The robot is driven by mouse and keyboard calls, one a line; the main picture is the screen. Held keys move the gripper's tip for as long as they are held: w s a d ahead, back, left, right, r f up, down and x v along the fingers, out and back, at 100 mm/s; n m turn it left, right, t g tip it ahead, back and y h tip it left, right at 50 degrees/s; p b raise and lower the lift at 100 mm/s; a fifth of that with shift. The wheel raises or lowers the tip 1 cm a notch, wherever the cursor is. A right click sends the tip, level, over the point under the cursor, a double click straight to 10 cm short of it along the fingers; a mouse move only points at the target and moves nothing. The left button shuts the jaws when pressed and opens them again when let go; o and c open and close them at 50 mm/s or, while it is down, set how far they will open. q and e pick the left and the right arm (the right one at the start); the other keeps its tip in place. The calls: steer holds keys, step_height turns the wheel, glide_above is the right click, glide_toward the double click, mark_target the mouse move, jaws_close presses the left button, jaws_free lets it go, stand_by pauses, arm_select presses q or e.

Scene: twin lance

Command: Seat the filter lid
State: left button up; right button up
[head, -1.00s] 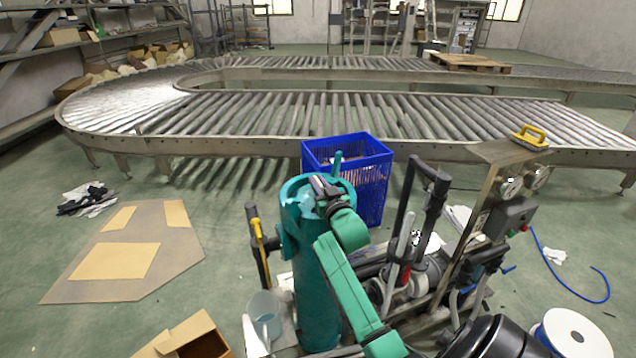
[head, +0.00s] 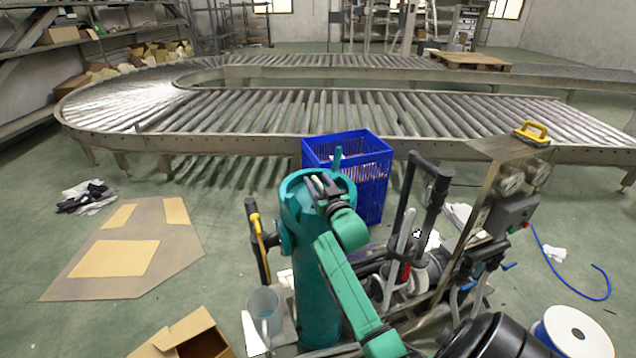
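The teal filter housing (head: 316,285) stands upright at the middle front, with a teal rim at its top and a short teal post at the rim's back. My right arm, partly teal, comes in from the lower right. My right gripper (head: 323,187) is over the top of the housing. Its dark fingers are small and overlap the rim, so I cannot tell whether they hold anything. I cannot tell a separate filter lid from the housing top. My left gripper is not in view.
A blue crate (head: 372,190) stands behind the housing. A clear container (head: 264,308) is at its left. A black-handled pump frame (head: 428,205) and a steel control panel (head: 500,190) stand to the right. Cardboard (head: 125,250) lies on the left floor. A roller conveyor (head: 240,118) crosses behind.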

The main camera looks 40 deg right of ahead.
steer(key=shift+f, duration=0.15)
steer(key=b+v, duration=0.1)
steer(key=v, duration=1.3)
steer(key=shift+s+b, duration=0.3)
steer(key=shift+b, duration=0.1)
steer(key=shift+a, duration=0.2)
